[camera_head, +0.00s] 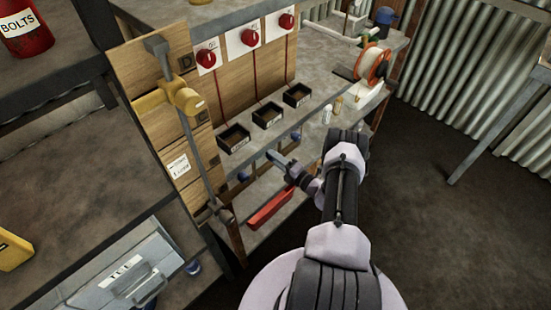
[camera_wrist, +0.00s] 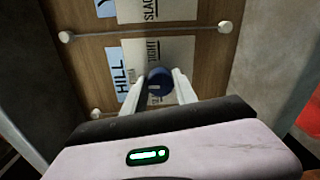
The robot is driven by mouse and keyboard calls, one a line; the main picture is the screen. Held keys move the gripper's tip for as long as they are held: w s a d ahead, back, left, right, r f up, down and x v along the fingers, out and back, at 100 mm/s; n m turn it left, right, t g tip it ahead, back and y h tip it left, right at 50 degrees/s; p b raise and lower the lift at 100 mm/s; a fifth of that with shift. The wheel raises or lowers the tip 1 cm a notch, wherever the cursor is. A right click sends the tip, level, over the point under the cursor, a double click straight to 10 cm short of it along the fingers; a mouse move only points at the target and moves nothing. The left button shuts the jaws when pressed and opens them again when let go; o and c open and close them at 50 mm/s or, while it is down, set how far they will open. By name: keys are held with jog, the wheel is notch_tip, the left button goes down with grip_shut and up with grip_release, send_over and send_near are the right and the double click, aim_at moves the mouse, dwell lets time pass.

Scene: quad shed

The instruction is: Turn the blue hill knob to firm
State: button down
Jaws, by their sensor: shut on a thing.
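The blue hill knob (camera_wrist: 159,80) sits on a white card (camera_wrist: 158,58) beside a light blue HILL label (camera_wrist: 121,75) in the wrist view. My gripper (camera_wrist: 159,88) has one pale finger on each side of the knob and is shut on it. Lettering runs around the knob, but it is partly covered and too small to read surely, so the setting cannot be told. In the head view my gripper (camera_head: 277,158) reaches in under the bench's front edge, and the knob between its fingers is hidden.
Another card marked SLACK (camera_wrist: 151,8) is beyond the knob, with pale round studs (camera_wrist: 225,27) on the wooden panel. The bench carries dark bins (camera_head: 267,115), red knobs (camera_head: 250,37) and a cable reel (camera_head: 374,65). A red tray (camera_head: 270,208) lies below. Open floor is at right.

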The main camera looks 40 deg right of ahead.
jog(key=shift+a, duration=0.1)
dwell(0.4)
jog(key=c, duration=1)
grip_release()
jog(key=shift+o, duration=0.2)
jog(key=shift+s, duration=0.1)
jog(key=s+d+p, duration=0.1)
jog(key=s+p, duration=0.3)
jog(key=s, duration=1.3)
jog(key=shift+s+d+r+p, duration=0.15)
jog(key=shift+d+r+p, duration=0.05)
jog(key=shift+p, duration=0.2)
